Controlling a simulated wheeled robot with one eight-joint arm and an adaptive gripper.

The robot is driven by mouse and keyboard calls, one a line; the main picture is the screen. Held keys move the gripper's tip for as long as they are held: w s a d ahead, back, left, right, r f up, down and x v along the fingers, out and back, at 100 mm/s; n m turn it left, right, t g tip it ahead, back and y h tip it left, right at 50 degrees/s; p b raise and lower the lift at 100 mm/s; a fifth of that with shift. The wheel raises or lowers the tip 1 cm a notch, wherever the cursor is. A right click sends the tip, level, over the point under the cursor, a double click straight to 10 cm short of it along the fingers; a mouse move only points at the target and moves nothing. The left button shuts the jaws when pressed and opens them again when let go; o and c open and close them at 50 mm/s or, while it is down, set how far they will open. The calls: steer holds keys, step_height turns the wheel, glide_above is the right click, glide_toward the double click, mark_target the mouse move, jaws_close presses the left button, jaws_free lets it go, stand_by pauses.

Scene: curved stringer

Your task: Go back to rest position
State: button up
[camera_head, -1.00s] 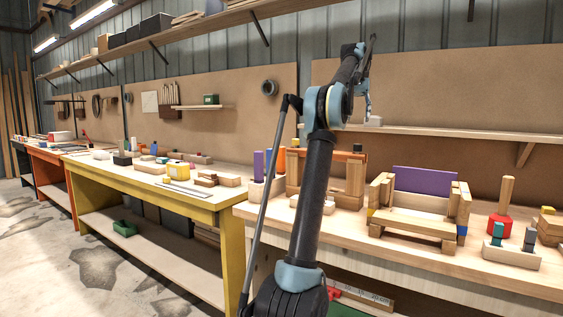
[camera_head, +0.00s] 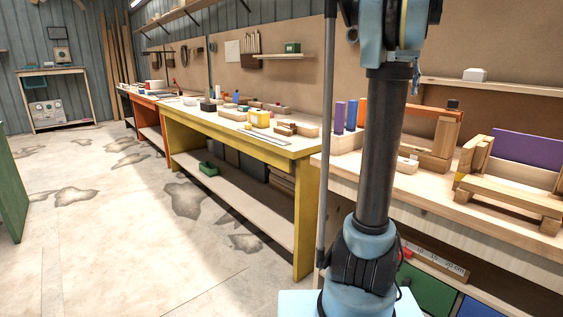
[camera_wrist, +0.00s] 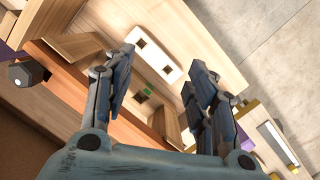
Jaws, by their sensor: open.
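My gripper (camera_wrist: 163,68) shows in the wrist view with its two fingers spread apart and nothing between them. Beyond the fingers is a pale block with dark square holes (camera_wrist: 150,60), apart from the gripper as far as I can tell. In the head view my arm rises upright at the right of centre and runs out of the top edge, so the gripper is not seen there.
The wooden workbench (camera_head: 508,259) at the right holds an orange-topped frame (camera_head: 425,110), a purple panel (camera_head: 527,148) and a small pale block (camera_head: 407,165). A yellow bench (camera_head: 240,148) stands left of it. Open concrete floor (camera_head: 120,250) lies at the left.

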steer(key=s+a+f+n+t, duration=0.2)
steer(key=s+a+f, duration=0.9)
steer(key=a+f, duration=0.45)
steer(key=s+a+f, duration=0.2)
steer(key=s+f, duration=0.2)
steer(key=f, duration=0.4)
steer(key=s+a+f+n+t, duration=0.1)
steer(key=s+a+f, duration=0.1)
steer(key=s+f, duration=0.3)
steer(key=s+a+f+t, duration=0.1)
steer(key=s+f, duration=0.3)
steer(key=f, duration=0.7)
steer(key=shift+s+a+f+n, duration=0.2)
steer(key=shift+s+a+n, duration=0.1)
steer(key=shift+a, duration=0.55)
steer(key=shift+w+f, duration=0.2)
steer(key=shift+w, duration=0.3)
